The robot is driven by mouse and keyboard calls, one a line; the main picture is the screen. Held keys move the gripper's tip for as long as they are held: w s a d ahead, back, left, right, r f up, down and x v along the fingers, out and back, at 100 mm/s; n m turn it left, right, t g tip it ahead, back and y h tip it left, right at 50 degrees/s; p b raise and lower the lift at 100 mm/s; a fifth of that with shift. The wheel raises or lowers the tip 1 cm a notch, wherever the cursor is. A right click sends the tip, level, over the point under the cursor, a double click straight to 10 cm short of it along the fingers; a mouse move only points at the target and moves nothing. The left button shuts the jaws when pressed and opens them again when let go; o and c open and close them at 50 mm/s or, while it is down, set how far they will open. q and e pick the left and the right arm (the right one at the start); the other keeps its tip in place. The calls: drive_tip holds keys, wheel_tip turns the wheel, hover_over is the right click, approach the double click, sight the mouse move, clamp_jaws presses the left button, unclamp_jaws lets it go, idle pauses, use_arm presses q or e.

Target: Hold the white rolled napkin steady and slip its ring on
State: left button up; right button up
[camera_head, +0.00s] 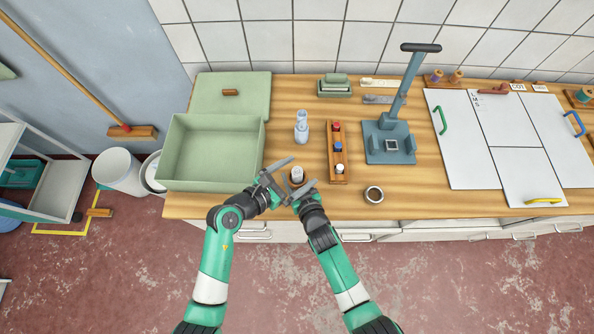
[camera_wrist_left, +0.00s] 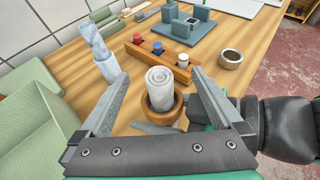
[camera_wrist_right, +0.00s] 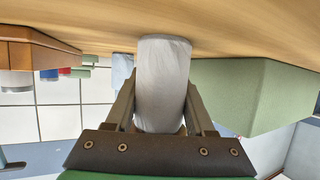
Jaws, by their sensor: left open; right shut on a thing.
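The white rolled napkin (camera_wrist_left: 161,82) stands upright near the counter's front edge, its spiral end up. One finger shows below the ring in the left wrist view. Most of the ring is hidden in the right wrist view.
A green box (camera_head: 212,150) stands on the left.

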idle(0.3)
use_arm(q)
drive_tip(key=shift+r, duration=5.6)
use_arm(e)
drive_tip(key=o, duration=1)
drive_tip(key=v, duration=1.2)
